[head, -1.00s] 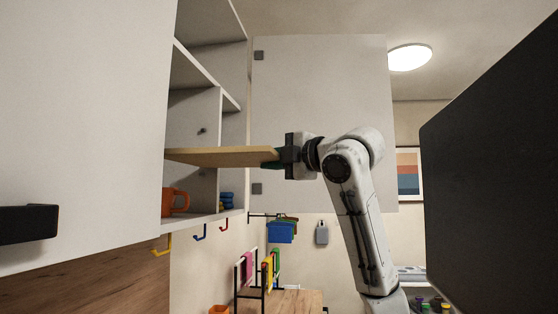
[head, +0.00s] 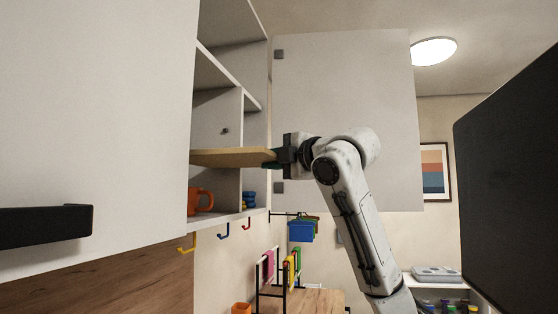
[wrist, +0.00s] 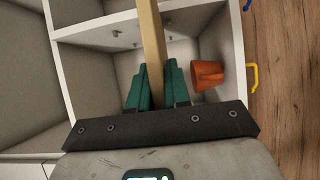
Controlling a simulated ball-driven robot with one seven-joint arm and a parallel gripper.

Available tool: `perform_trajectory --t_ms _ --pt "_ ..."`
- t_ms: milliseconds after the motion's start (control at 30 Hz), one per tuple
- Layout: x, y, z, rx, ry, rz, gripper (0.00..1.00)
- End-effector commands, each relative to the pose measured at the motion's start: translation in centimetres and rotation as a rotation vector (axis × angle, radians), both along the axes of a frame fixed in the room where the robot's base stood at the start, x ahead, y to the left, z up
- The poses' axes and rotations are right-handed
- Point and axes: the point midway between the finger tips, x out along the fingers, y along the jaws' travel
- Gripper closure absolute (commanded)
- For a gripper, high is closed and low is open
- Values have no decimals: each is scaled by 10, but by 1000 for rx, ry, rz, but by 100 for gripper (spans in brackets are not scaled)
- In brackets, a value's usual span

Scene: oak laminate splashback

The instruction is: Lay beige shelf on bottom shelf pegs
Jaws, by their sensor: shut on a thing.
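The beige shelf (head: 232,157) is a flat board held about level, partly inside the open wall cabinet (head: 229,217). My gripper (head: 279,158) is shut on its right end. In the wrist view the gripper's green fingers (wrist: 155,88) close on both faces of the beige shelf (wrist: 151,40). A dark shelf peg (head: 225,131) shows on the cabinet wall above the board. Small pegs (wrist: 117,33) also show in the wrist view. Whether the board touches any peg is hidden.
An orange mug (head: 201,200) and blue items (head: 249,200) stand on the cabinet floor below the board. The open cabinet door (head: 345,110) is behind my arm. Hooks (head: 223,232) hang under the cabinet. A dark panel (head: 510,170) stands at right.

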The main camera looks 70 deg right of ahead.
Motion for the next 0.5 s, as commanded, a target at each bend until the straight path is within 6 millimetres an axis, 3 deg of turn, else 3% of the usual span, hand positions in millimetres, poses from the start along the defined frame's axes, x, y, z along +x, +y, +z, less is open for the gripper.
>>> perform_trajectory --t_ms 500 --pt "27 3 1 -2 -4 1 100"
